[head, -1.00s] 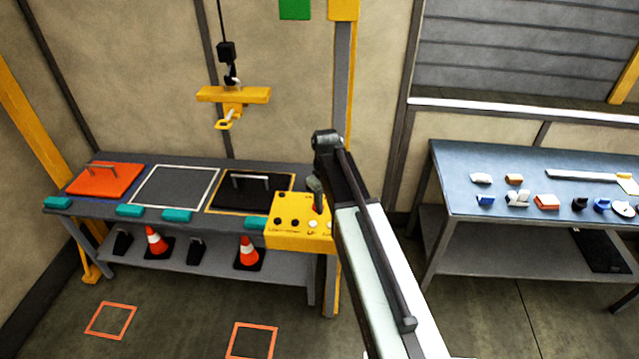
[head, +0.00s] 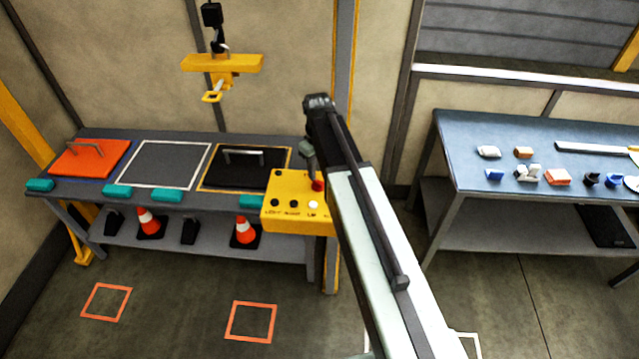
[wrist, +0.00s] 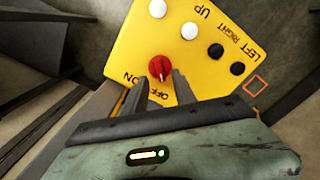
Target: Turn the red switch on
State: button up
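The red switch (head: 318,186) is a round knob on the yellow control box (head: 284,186), which is at the table's right end. In the wrist view the red switch (wrist: 160,68) has a pale mark on its side toward the OFF label; the ON label is to the left of that. My gripper (head: 310,166) is just above the switch in the head view. In the wrist view my gripper (wrist: 160,80) is open, with one finger on each side of the knob's near edge. I cannot tell whether the fingers touch it.
White and black buttons (wrist: 190,28) sit beside the switch on the box. A yellow hoist hook (head: 222,64) hangs above the grey table. A black panel with a handle (head: 245,168) lies left of the box. A blue-topped table (head: 470,130) stands at right.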

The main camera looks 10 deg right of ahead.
aim_at(318, 181)
notch_tip(318, 181, down, 4)
jog(key=b, duration=0.2)
jog(key=shift+b, duration=0.35)
jog(key=shift+s+r, duration=0.1)
jog(key=shift+c, duration=0.3)
grip_shut()
